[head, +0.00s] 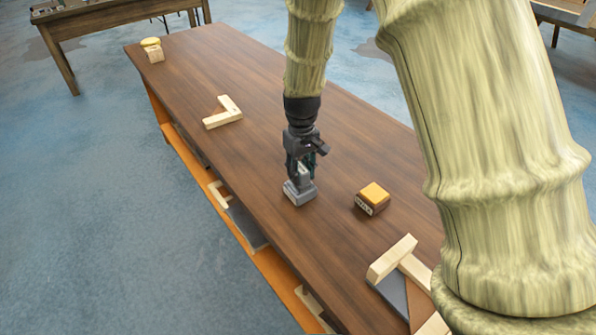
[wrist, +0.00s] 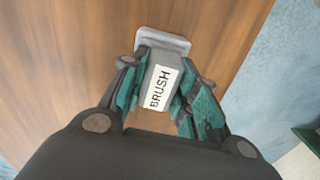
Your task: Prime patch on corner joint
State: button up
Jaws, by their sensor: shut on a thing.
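My gripper (head: 301,170) is shut on a grey brush (head: 300,193), upright over the middle of the long wooden table. In the wrist view, the teal fingers of my gripper (wrist: 160,88) flank the brush's grey handle, with a white label reading BRUSH (wrist: 160,87). Its wider pale grey end (wrist: 165,40) points away from my wrist. I cannot tell whether it touches the tabletop. A pale L-shaped wooden corner joint (head: 224,113) lies behind and left of the gripper. Another pale wooden frame (head: 393,259) is at the near right, partly hidden by my arm. No primer patch can be made out.
A block with a yellow-orange top and a label (head: 372,197) stands on the table (head: 255,160) right of the gripper. A small yellow-topped wooden block (head: 153,50) is at the far end. Wood pieces and dark panels lie on the orange lower shelf (head: 268,262). The tabletop left of the brush is clear.

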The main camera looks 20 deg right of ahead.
aim_at(301, 168)
jog(key=shift+s, duration=0.1)
dwell(0.4)
jog(key=shift+r+p, duration=3.15)
jog(key=shift+r, duration=0.35)
